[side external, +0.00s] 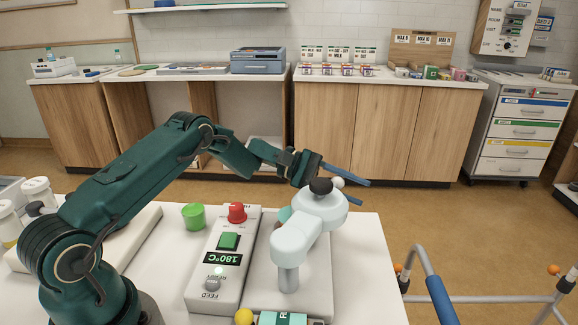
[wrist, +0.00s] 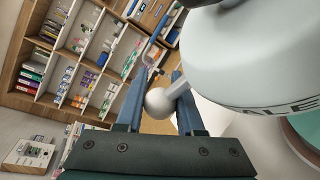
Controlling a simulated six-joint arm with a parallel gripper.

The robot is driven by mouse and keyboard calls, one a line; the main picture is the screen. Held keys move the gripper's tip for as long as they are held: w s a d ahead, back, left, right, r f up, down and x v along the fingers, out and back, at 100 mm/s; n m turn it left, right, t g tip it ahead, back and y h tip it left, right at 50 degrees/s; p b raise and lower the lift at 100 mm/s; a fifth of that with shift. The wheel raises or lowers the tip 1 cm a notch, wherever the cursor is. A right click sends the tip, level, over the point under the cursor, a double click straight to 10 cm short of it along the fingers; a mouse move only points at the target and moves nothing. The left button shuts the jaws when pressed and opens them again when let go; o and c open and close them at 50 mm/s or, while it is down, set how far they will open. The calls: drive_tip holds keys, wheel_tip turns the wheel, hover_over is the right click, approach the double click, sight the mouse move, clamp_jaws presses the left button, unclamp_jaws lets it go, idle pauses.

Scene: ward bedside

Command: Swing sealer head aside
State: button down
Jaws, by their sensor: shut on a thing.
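The pale sealer head (side external: 308,228) sits on an upright post on its light base plate (side external: 263,270), with a black knob (side external: 321,186) on top. A small white ball handle (side external: 337,182) sticks out at its far end. In the wrist view the ball handle (wrist: 159,103) sits between my two blue fingers, its short stem running to the sealer head (wrist: 245,55). My gripper (wrist: 162,98) is shut on this ball; it also shows in the side view (side external: 343,175). A teal round part (side external: 284,214) is partly hidden beneath the head.
The control box (side external: 202,285) with a 180°C display, green button and red knob (side external: 237,212) stands left of the sealer. A yellow ball (side external: 243,317) is at the front. The white table (side external: 367,270) is clear right of the sealer.

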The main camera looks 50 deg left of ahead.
drive_tip(key=shift+w+d+m+g+h, duration=0.15)
drive_tip(key=shift+d+m+g+h, duration=0.25)
drive_tip(key=shift+d+m+g, duration=0.6)
drive_tip(key=shift+d+n, duration=0.25)
drive_tip(key=shift+n, duration=0.05)
drive_tip(key=c, duration=0.5)
unclamp_jaws()
drive_tip(key=shift+a, duration=0.1)
drive_tip(key=shift+v, duration=2.55)
